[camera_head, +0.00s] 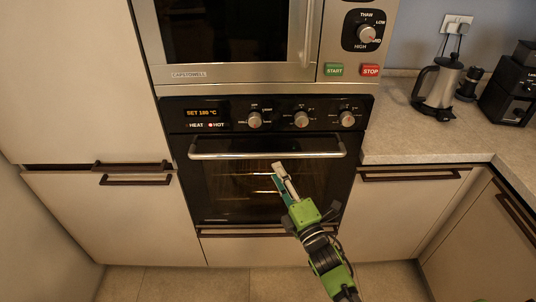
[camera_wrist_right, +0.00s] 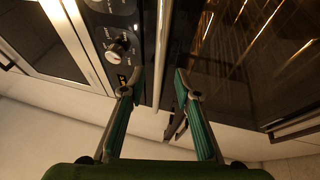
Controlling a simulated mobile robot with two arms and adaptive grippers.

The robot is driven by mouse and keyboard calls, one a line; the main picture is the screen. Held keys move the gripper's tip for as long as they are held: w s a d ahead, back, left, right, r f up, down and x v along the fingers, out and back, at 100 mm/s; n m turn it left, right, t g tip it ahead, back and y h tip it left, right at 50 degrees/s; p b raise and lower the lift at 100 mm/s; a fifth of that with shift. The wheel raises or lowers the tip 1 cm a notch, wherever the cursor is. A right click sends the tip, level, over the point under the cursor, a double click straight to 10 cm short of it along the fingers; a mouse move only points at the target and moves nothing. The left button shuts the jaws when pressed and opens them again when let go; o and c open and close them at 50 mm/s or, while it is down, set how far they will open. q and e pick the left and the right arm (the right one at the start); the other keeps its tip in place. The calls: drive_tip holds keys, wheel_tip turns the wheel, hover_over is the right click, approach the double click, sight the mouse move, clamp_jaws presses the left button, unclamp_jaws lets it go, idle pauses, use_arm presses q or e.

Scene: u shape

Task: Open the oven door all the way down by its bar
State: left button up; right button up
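The oven door (camera_head: 325,183) is dark glass and stands shut and upright. Its silver bar (camera_head: 220,155) runs across the top of the door, below the knobs. My right gripper (camera_head: 280,171) is in front of the door, with its tips just below the bar in the head view. In the right wrist view, the two green fingers (camera_wrist_right: 156,82) are spread apart. The bar (camera_wrist_right: 163,50) runs between the fingertips in that picture, with a gap on both sides; whether it lies within their reach in depth I cannot tell. My left gripper is not in view.
A control panel (camera_head: 225,114) with knobs sits above the door, and a microwave (camera_head: 230,72) above that. Cabinets with dark handles (camera_head: 135,181) flank the oven. A kettle (camera_head: 439,85) stands on the right counter (camera_head: 395,135). The floor (camera_head: 190,283) in front looks clear.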

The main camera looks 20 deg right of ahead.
sight(268, 156)
drive_tip(key=p+x, duration=0.1)
drive_tip(key=x, duration=0.7)
drive_tip(key=shift+c, duration=0.4)
clamp_jaws()
